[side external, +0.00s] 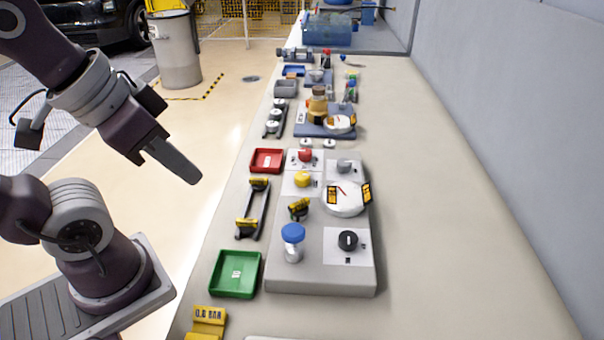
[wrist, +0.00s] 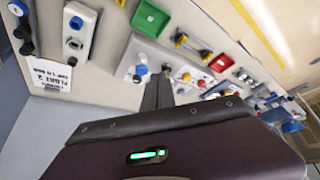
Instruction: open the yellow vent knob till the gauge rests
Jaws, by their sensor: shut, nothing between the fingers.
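The yellow vent knob (side external: 303,180) sits on a white square on the grey panel (side external: 320,281), just below a red knob (side external: 305,155). The round white gauge (side external: 345,203) is to its right, with a red needle and yellow-black tags at its rim; its exact reading is too small to tell. My gripper (side external: 192,177) is shut and empty, in the air left of the panel and well apart from the knob. In the wrist view, my gripper (wrist: 160,78) points toward the panel, and the yellow knob (wrist: 186,77) shows small just right of the fingers.
A grey knob (side external: 345,166), a black knob (side external: 348,240) and a blue-capped bottle (side external: 293,243) share the panel. A red tray (side external: 266,160), a black rack (side external: 252,210) and a green tray (side external: 235,274) lie on its left. The bench's right side is bare up to the wall.

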